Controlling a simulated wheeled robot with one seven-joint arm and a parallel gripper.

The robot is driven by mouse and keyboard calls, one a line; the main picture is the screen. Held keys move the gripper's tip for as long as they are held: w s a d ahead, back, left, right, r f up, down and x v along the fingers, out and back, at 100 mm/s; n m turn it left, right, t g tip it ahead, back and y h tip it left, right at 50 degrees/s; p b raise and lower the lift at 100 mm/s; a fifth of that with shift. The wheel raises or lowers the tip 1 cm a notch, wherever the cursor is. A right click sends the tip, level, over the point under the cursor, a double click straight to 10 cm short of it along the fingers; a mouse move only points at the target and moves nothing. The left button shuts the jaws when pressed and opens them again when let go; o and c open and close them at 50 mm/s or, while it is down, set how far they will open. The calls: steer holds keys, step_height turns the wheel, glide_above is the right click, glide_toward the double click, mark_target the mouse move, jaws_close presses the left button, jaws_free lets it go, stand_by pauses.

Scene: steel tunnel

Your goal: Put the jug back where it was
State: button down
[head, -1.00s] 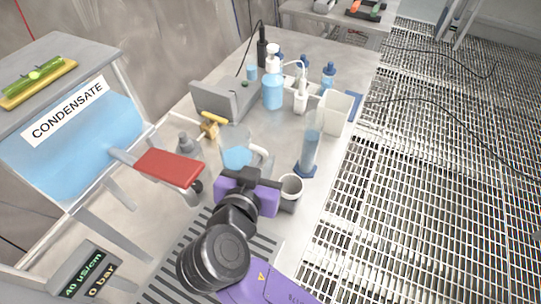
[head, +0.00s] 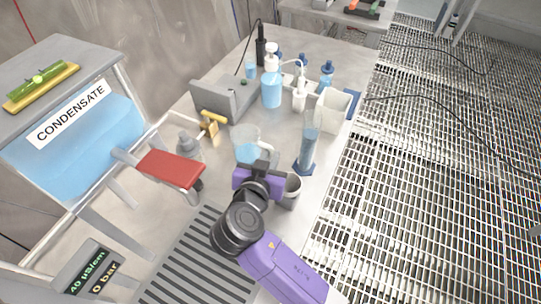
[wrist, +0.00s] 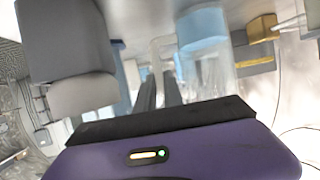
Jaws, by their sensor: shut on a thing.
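The jug (head: 246,146) is clear, with blue liquid inside, and stands around the middle of the bench in the head view. My gripper (head: 263,168) is at its near right side, over the handle. In the wrist view the jug (wrist: 205,60) is just beyond my fingers, and its pale handle (wrist: 163,46) lies between them. My gripper (wrist: 160,92) is shut on the handle. My wrist partly hides the jug's lower side in the head view. I cannot tell whether its base touches the bench.
A grey mug (head: 291,188) stands close to the right of my gripper. A measuring cylinder (head: 308,150) is behind it. A brass valve (head: 212,124), a red-topped stand (head: 171,168) and a blue-filled bottle (head: 271,90) are around. A slotted drain (head: 190,255) lies in front.

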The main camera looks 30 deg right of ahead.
steer(key=shift+r, duration=0.1)
steer(key=c, duration=1.5)
jaws_free()
steer(key=shift+o, duration=0.2)
steer(key=shift+r, duration=0.1)
steer(key=b+v, duration=0.1)
steer(key=v, duration=1.1)
